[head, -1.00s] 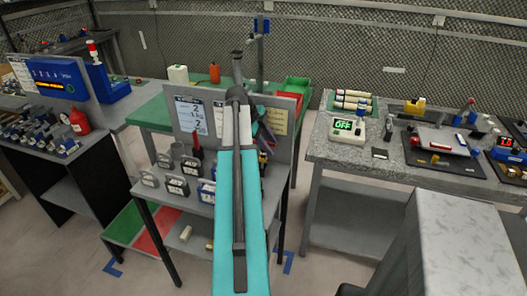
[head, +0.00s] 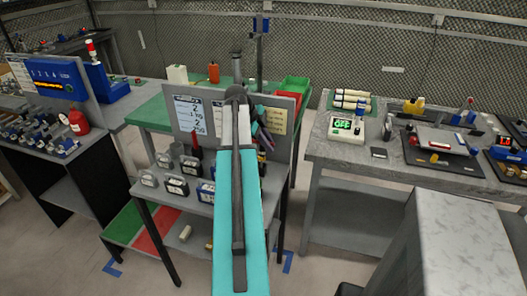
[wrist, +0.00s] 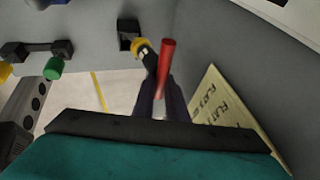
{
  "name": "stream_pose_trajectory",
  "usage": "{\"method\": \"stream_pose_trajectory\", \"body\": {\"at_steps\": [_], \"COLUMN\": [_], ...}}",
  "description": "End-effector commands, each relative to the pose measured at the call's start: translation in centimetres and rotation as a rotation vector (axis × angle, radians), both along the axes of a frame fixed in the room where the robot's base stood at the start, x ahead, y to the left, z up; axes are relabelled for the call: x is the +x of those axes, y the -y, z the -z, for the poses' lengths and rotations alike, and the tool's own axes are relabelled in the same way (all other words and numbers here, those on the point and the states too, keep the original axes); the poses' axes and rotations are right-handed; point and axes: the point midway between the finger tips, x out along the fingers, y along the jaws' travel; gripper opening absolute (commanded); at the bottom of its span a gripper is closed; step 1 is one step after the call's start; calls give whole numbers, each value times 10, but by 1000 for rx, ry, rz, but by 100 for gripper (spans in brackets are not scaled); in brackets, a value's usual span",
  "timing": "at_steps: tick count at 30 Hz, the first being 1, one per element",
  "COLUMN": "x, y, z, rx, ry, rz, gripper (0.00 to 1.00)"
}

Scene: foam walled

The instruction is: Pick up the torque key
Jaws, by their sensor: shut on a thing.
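A red tapered handle (wrist: 167,62), which looks like the torque key, stands up between the two dark fingers of my gripper (wrist: 160,100) in the wrist view. The fingers are shut on it, with a pale part showing between them. In the head view my gripper (head: 264,137) is partly hidden behind my teal arm, in front of the grey back panel at the bench's right end. The held tool cannot be made out clearly there.
A yellow printed card (wrist: 222,110) is on the panel at right. A red upright item (head: 196,141) and several block-like items are on the bench. A stone-topped bench (head: 330,155) stands to the right.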

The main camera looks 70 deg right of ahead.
Motion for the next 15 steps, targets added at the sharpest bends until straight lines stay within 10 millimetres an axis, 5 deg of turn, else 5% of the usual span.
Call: {"method": "stream_pose_trajectory", "body": {"at_steps": [8, 15], "x": [1, 1], "y": [0, 0], "z": [-5, -32], "rx": [-1, -2], "ry": [1, 1], "rz": [-1, -1], "gripper": [0, 0]}}
